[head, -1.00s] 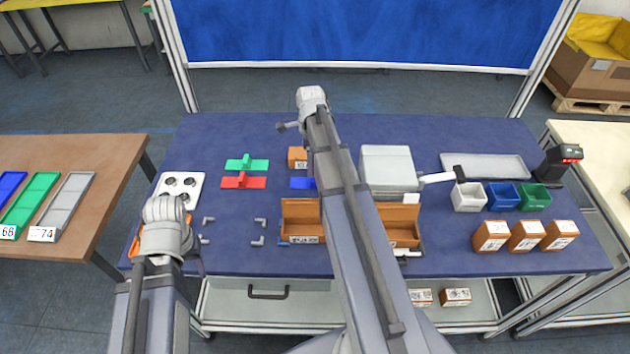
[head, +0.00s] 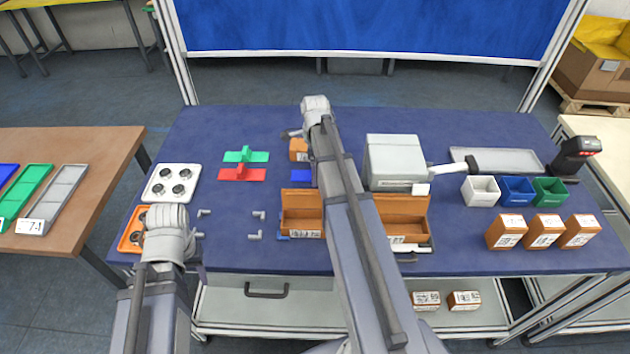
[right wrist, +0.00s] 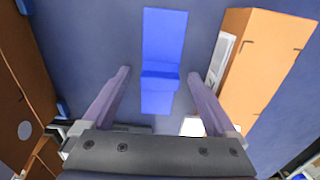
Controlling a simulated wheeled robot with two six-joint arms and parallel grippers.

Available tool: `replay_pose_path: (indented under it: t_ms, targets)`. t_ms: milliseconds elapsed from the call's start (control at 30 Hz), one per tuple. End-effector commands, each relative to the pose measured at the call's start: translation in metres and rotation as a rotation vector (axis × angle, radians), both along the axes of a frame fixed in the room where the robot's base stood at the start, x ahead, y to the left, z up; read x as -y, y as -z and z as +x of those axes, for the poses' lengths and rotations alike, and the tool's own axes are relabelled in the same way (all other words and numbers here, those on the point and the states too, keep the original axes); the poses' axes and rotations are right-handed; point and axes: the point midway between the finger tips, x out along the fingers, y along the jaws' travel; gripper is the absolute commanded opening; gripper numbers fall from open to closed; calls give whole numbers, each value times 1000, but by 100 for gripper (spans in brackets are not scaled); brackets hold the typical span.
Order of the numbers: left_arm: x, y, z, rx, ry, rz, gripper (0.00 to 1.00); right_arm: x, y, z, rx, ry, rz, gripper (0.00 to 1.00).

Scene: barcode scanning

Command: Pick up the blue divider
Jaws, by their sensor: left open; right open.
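The blue divider (head: 301,176) lies on the blue table in the head view, partly hidden by my right arm. In the right wrist view the blue divider (right wrist: 164,35) shows whole, a flat strip with a raised crosspiece. My right gripper (right wrist: 158,73) is open above it. Its two fingers are on either side of the strip, apart from it, with nothing held.
Green (head: 246,156) and red (head: 242,174) dividers lie left of the blue one. Open brown boxes (head: 302,198) stand in front of it. The table between the left fittings is clear.

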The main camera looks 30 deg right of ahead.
Motion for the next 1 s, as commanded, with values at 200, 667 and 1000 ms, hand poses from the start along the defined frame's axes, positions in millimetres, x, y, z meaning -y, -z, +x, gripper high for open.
replay_pose_path:
  t_ms: [200, 667, 1000]
  targets:
    - [0, 2, 0, 0, 0, 0, 50, 0, 2, 0, 0, 0, 0, 92]
    - [0, 2, 0, 0, 0, 0, 50, 0, 2, 0, 0, 0, 0, 45]
    - [0, 2, 0, 0, 0, 0, 50, 0, 2, 0, 0, 0, 0, 7]
